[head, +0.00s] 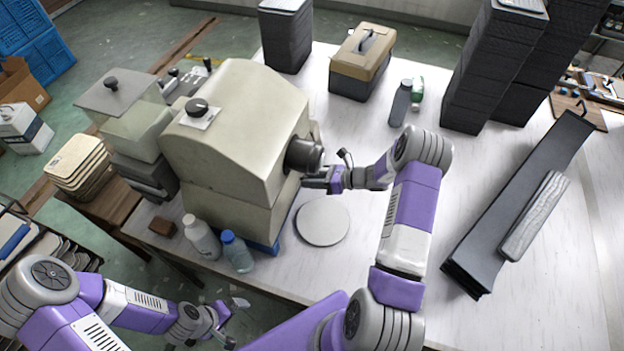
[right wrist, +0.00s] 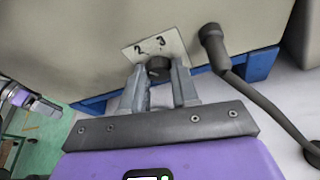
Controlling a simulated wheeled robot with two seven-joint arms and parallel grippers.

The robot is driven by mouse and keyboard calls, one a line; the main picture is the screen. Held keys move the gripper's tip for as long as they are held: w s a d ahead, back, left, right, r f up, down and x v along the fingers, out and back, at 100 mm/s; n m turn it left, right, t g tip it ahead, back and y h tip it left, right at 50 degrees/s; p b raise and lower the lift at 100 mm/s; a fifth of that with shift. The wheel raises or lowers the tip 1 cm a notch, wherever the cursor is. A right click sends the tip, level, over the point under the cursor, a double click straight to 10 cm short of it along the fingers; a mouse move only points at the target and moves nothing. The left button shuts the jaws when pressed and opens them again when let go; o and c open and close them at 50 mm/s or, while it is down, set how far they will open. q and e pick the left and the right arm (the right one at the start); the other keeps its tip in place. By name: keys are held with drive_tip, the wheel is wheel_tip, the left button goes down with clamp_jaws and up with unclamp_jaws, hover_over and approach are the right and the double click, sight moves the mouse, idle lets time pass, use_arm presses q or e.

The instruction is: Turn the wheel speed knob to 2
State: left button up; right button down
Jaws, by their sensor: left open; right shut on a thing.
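A dark round knob (right wrist: 158,66) sits on a pale plate (right wrist: 146,45) marked 2 and 3, on the side of the beige machine (head: 235,125). My right gripper (right wrist: 159,84) is shut on this knob, one finger on each side. The knob's pointer is hidden, so its setting cannot be read. In the head view my right gripper (head: 314,182) is at the machine's right side, below a dark cylinder (head: 303,154). Another black knob (head: 197,107) stands on a white plate on the machine's top. My left gripper (head: 232,322) is open and empty, low and off the table.
A dark lever (right wrist: 213,45) with a cable stands close right of my right gripper. A round white disc (head: 322,221) lies on the table below. Two bottles (head: 201,238) (head: 236,252) stand at the machine's front.

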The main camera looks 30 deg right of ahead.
drive_tip(key=c, duration=0.8)
unclamp_jaws()
drive_tip(key=shift+c, duration=0.2)
drive_tip(key=v, duration=0.7)
drive_tip(key=shift+s+d, duration=0.2)
drive_tip(key=shift+r, duration=0.2)
